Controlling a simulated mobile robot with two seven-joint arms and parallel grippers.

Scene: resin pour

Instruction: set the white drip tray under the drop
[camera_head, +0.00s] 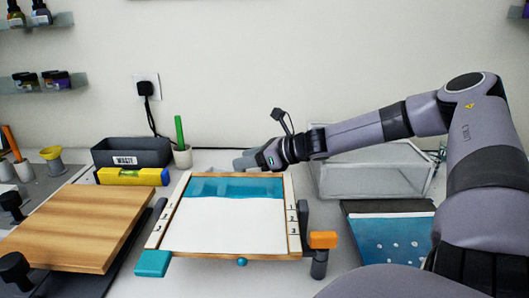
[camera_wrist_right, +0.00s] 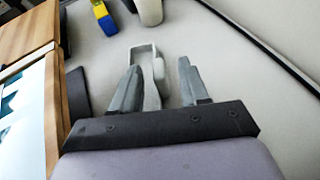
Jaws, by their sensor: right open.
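A teal drop (camera_head: 242,262) hangs at the front edge of the wood-framed panel (camera_head: 230,225), which has teal resin along its far end. My right gripper (camera_head: 243,161) is behind the panel's far edge, pointing left. In the wrist view my right gripper (camera_wrist_right: 160,65) is open, its two fingers apart. A small pale tray-like piece (camera_wrist_right: 153,48) lies at the left finger, partly between the fingers. It looks like the white drip tray, but the finger hides part of it. My left gripper is not in view.
A dark waste bin (camera_head: 132,152), a yellow level (camera_head: 132,177) and a white cup (camera_head: 182,157) stand at the back left. A wooden board (camera_head: 75,228) is at left. An orange-topped clamp (camera_head: 322,240), a clear box (camera_head: 370,180) and a blue panel (camera_head: 395,240) are at right.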

